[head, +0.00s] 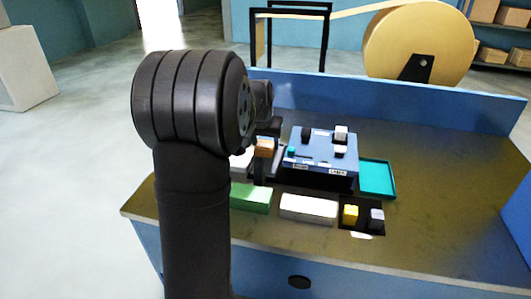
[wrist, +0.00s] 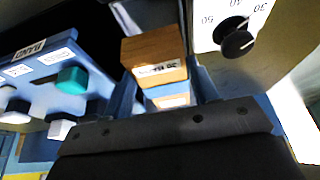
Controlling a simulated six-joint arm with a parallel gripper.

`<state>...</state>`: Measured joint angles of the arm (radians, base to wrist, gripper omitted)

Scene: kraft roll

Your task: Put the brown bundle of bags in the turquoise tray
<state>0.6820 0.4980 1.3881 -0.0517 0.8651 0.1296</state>
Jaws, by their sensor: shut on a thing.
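The brown bundle of bags (head: 265,145) is a small brown block in the head view, held at my gripper (head: 263,158) left of the blue control box. In the wrist view the bundle (wrist: 152,48) shows a pale printed label and a white-and-blue band below it. My gripper (wrist: 164,88) is shut on it, with a finger on each side. The turquoise tray (head: 392,192) lies on the bench right of the control box, and its visible floor is empty. My arm hides part of the bench around the gripper.
The blue control box (head: 322,170), with knobs and buttons on top, stands between my gripper and the tray. A green block (head: 250,198), a white block (head: 308,207) and a dark mat (head: 363,229) with yellow and grey blocks lie in front. The bench at right is clear.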

